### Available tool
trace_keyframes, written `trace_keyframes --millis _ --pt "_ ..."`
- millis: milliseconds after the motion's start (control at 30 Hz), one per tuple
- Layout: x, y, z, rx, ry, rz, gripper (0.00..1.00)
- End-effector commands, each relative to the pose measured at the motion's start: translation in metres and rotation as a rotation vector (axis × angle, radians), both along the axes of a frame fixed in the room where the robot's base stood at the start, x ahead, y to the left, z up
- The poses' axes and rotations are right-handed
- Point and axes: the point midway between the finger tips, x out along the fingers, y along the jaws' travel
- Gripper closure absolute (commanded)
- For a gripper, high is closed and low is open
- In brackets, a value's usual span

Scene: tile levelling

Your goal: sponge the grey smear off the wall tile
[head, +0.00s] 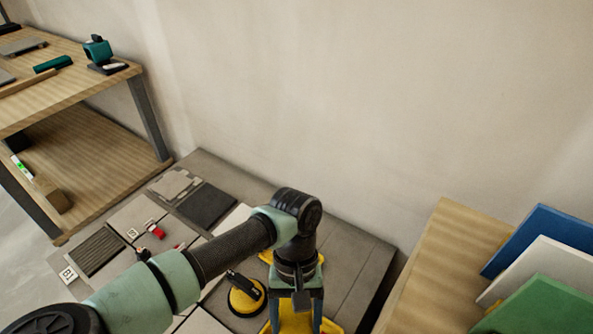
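My gripper (296,318) is at the bottom centre, pointing down over the low grey tiled platform. Its two fingers stand well apart, with yellow showing behind and between them; their tips are at the lower picture edge. A yellow item (333,324) lies around and below the fingers, partly hidden by my gripper; I cannot tell whether it is a sponge or a tray. No grey smear can be made out. The tiles in view lie flat, among them a dark grey tile (207,205) and a ribbed tile (101,250).
A yellow-and-black round tool (246,296) lies left of my gripper. Number tags and a small red item (156,231) lie among the tiles. A wooden shelf unit (105,160) stands left. A wooden surface (440,262) with blue, white and green boards is right. The back wall (370,100) is bare.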

Motion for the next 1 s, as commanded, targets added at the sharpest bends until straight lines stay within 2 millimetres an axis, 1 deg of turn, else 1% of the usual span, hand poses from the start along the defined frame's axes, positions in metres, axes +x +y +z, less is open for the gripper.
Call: trace_keyframes --millis 33,200,800,1000 --pt "-0.001 0.000 0.022 -0.001 0.001 0.000 0.70" --pt "-0.003 0.000 0.053 0.000 0.001 0.001 0.70" --pt "-0.011 -0.001 0.161 0.000 0.002 0.000 0.70" --pt "-0.013 0.000 0.183 0.003 0.002 -0.001 0.70"
